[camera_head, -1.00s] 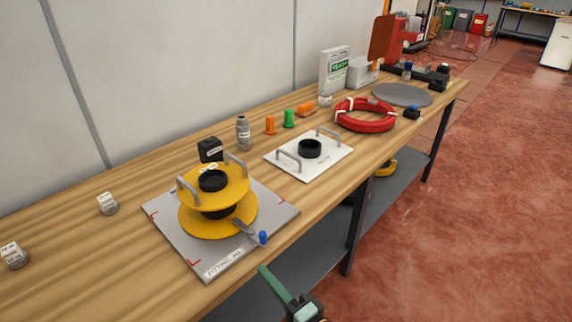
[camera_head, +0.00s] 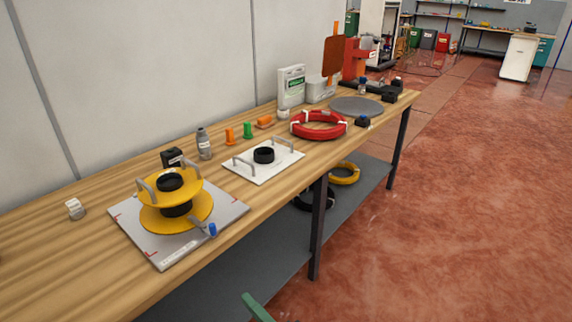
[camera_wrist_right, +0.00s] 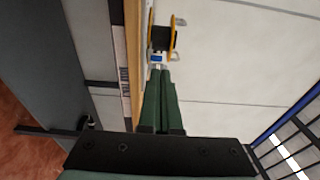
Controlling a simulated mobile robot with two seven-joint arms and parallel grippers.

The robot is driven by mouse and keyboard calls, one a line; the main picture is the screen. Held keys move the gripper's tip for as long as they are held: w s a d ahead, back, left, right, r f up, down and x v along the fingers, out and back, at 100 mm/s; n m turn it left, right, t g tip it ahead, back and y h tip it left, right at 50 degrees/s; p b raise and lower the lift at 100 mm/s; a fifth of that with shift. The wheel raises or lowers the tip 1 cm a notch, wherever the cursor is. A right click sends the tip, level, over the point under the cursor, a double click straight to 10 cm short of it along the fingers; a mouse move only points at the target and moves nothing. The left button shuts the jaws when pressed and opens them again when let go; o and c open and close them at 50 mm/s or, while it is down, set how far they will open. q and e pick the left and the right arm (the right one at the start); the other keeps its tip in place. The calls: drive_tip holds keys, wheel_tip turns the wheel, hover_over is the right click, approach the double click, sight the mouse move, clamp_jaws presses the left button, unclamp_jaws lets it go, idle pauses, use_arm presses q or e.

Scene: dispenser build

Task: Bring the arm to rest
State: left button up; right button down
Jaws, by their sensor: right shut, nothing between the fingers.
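My right gripper (camera_head: 257,308) shows only as a green finger end at the bottom edge of the head view, in front of the bench and apart from it. In the right wrist view its two green fingers (camera_wrist_right: 161,75) lie together with nothing between them. Beyond their tips appears the yellow spool (camera_wrist_right: 162,38) with its black hub. In the head view the spool (camera_head: 176,203) stands on a grey fitting plate (camera_head: 228,214) on the wooden bench. A blue-tipped lever (camera_head: 211,229) sits at the plate's front. My left gripper is out of view.
On the bench (camera_head: 60,240) are a white plate with handles (camera_head: 262,173), a red hose coil (camera_head: 318,125), a grey disc (camera_head: 357,106) and a grey bottle (camera_head: 204,144). A lower shelf (camera_head: 345,205) holds a yellow coil (camera_head: 344,173). The red floor at right is clear.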

drive_tip(key=d+f+n+g+h, duration=0.1)
drive_tip(key=d+f+n, duration=0.1)
drive_tip(key=d+f, duration=0.45)
drive_tip(key=d+f+n+g+h, duration=0.15)
drive_tip(key=d+f, duration=0.25)
drive_tip(key=d, duration=0.6)
drive_tip(key=s+d+f+n+g+h, duration=0.1)
drive_tip(key=s+d+f+n+h, duration=0.3)
drive_tip(key=s+d+f+n, duration=0.25)
drive_tip(key=s+d+f+n+g+h, duration=0.2)
drive_tip(key=s+d+f+n+h, duration=0.15)
drive_tip(key=s+d+n, duration=0.4)
drive_tip(key=a+r+m+t, duration=0.1)
drive_tip(key=a+r+m, duration=0.1)
drive_tip(key=a+m, duration=0.55)
use_arm(q)
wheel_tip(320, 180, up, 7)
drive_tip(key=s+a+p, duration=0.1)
drive_tip(key=p, duration=0.7)
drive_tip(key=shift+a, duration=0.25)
use_arm(e)
wheel_tip(320, 180, up, 7)
drive_tip(key=n, duration=0.1)
drive_tip(key=shift+s+d+f+n, duration=0.2)
drive_tip(key=shift+s+d+n, duration=0.1)
drive_tip(key=shift+s, duration=0.1)
drive_tip(key=shift+t, duration=0.25)
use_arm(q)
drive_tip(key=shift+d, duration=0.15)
